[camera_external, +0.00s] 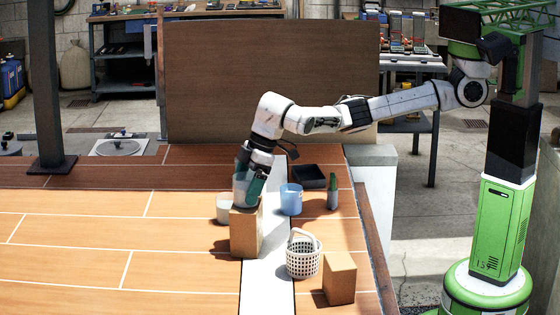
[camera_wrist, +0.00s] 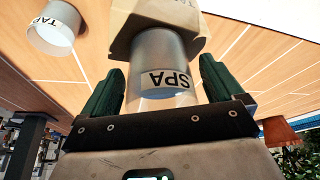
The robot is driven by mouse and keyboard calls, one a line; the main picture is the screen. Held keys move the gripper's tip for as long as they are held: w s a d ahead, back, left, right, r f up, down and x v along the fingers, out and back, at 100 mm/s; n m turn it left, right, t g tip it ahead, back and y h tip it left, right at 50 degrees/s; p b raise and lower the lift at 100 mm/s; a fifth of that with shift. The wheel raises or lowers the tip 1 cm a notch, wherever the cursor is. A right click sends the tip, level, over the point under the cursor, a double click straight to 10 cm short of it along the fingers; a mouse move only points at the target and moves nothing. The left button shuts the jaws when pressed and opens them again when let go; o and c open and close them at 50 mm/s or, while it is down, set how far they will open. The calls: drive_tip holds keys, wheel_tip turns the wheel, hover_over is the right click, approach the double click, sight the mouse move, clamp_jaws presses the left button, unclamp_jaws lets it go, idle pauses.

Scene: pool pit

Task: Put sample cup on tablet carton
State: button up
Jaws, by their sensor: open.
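A grey see-through cup with an "SPA" label (camera_wrist: 160,60) is between my gripper's fingers (camera_wrist: 160,72) in the wrist view. Its far end meets a brown carton (camera_wrist: 125,38) with partly cut-off print. In the external view the tablet carton (camera_external: 243,236) stands upright on the tiled deck, and the cup (camera_external: 239,190) appears to rest on its top. My gripper (camera_external: 249,186) points down over the carton. The green fingers are apart, one on each side of the cup, with a visible gap on each side in the wrist view.
A white cup labelled "TAP" (camera_wrist: 52,36) stands beside the carton; it also shows in the external view (camera_external: 223,208). The left deck is clear.

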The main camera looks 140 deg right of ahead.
drive_tip(key=b+v, duration=0.2)
drive_tip(key=v, duration=0.9)
drive_tip(key=shift+s+r, duration=0.2)
drive_tip(key=shift+r, duration=0.15)
